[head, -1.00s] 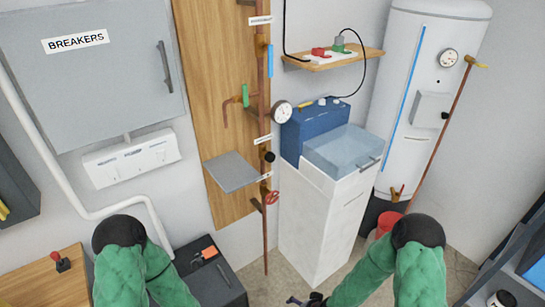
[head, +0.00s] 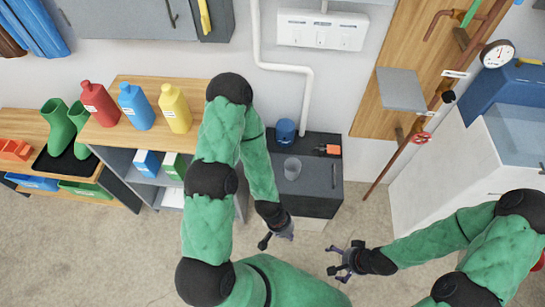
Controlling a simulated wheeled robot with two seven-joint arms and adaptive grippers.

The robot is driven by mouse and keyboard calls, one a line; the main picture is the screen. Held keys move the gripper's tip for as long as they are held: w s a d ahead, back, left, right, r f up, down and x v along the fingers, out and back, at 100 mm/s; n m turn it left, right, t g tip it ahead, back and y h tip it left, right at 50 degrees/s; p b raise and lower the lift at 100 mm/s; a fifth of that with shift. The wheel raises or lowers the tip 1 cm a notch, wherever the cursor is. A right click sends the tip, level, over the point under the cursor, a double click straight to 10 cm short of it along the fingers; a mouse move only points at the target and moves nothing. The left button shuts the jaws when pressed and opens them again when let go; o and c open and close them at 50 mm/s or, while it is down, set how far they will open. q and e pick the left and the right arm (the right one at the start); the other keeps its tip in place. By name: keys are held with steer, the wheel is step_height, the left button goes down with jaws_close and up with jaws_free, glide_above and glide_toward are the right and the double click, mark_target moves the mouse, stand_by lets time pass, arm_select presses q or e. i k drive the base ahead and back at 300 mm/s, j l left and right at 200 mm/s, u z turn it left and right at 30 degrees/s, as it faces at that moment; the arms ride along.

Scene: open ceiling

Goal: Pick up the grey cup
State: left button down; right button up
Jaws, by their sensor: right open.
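The grey cup (head: 292,169) is small and looks translucent. It stands upright on the dark top of a low cabinet (head: 318,180) in the middle of the head view. My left gripper (head: 276,240) hangs below the cup in the picture, in front of the cabinet, apart from the cup. Its fingers are small and partly hidden by the wrist, so its opening is unclear. My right gripper (head: 334,260) is open and empty, lower and further right, with its fingers spread. It is also apart from the cup.
A blue lidded jar (head: 286,131) and an orange-and-black tool (head: 328,150) share the cabinet top. Red (head: 100,104), blue (head: 136,107) and yellow (head: 175,108) bottles stand on a shelf at left. A white unit (head: 440,160) stands at right.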

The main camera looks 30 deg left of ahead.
mark_target(292, 166)
steer(key=u, duration=0.7)
steer(key=i+j+u, duration=0.45)
steer(key=i+j, duration=0.15)
